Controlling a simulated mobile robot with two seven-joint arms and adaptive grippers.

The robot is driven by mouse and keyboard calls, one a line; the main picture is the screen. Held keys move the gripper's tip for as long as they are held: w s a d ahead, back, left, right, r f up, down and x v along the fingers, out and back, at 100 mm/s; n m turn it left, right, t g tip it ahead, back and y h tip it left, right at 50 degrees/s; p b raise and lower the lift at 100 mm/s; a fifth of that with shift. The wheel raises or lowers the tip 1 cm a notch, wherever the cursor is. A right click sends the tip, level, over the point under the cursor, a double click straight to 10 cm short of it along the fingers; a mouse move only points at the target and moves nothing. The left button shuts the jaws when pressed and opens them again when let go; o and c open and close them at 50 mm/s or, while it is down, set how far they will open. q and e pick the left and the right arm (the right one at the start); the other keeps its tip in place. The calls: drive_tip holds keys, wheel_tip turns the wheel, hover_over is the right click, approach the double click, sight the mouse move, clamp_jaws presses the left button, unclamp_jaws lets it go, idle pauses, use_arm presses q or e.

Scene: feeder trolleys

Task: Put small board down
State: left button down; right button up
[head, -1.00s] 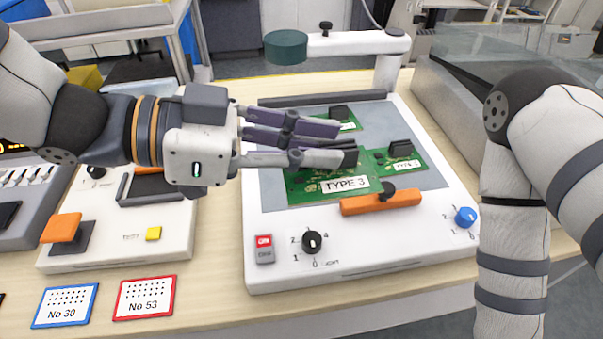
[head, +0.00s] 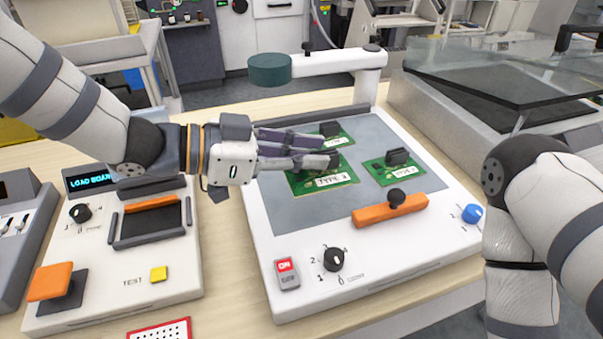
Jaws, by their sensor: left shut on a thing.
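My left gripper (head: 326,161) reaches in from the left and is shut on the black block on top of a green board (head: 304,184) with a white TYPE label. The board is level, over or on the grey bed of the white machine (head: 262,240); I cannot tell whether it touches the bed. A second green board (head: 380,178) with a black block and label lies to its right. A third green board (head: 345,139) is behind it, partly hidden by the gripper's fingers. My right arm shows at the right edge; its gripper is out of view.
An orange bar (head: 372,214) with a black knob crosses the bed's front. A white arm with a dark green head (head: 270,69) overhangs the back. A tester (head: 110,287) with an orange lever stands at left. A glass-lidded unit (head: 490,80) stands at back right.

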sight(300, 173)
use_arm(q)
drive_tip(key=shift+w+a+f, duration=0.15)
drive_tip(key=shift+w+f, duration=0.3)
drive_tip(key=shift+f, duration=0.15)
drive_tip(key=shift+w+a+f, duration=0.15)
drive_tip(key=shift+w+f, duration=0.3)
drive_tip(key=shift+f, duration=0.15)
drive_tip(key=shift+w+a+f+b, duration=0.15)
drive_tip(key=shift+f+b, duration=0.1)
drive_tip(key=shift+f, duration=0.75)
drive_tip(key=shift+w+f+b, duration=0.15)
drive_tip(key=shift+f+b, duration=0.05)
drive_tip(key=shift+f, duration=0.75)
drive_tip(key=c, duration=1.5)
unclamp_jaws()
drive_tip(key=shift+f, duration=0.1)
drive_tip(key=shift+c, duration=0.2)
use_arm(e)
drive_tip(key=shift+s+f+g, duration=0.3)
drive_tip(key=shift+s+f, duration=0.5)
drive_tip(key=shift+s, duration=0.05)
use_arm(q)
drive_tip(key=shift+r, duration=0.35)
drive_tip(key=p+v, duration=0.1)
drive_tip(key=v, duration=1.1)
use_arm(e)
drive_tip(key=shift+w+r, duration=0.75)
drive_tip(key=shift+r, duration=0.05)
use_arm(q)
drive_tip(key=shift+f, duration=0.2)
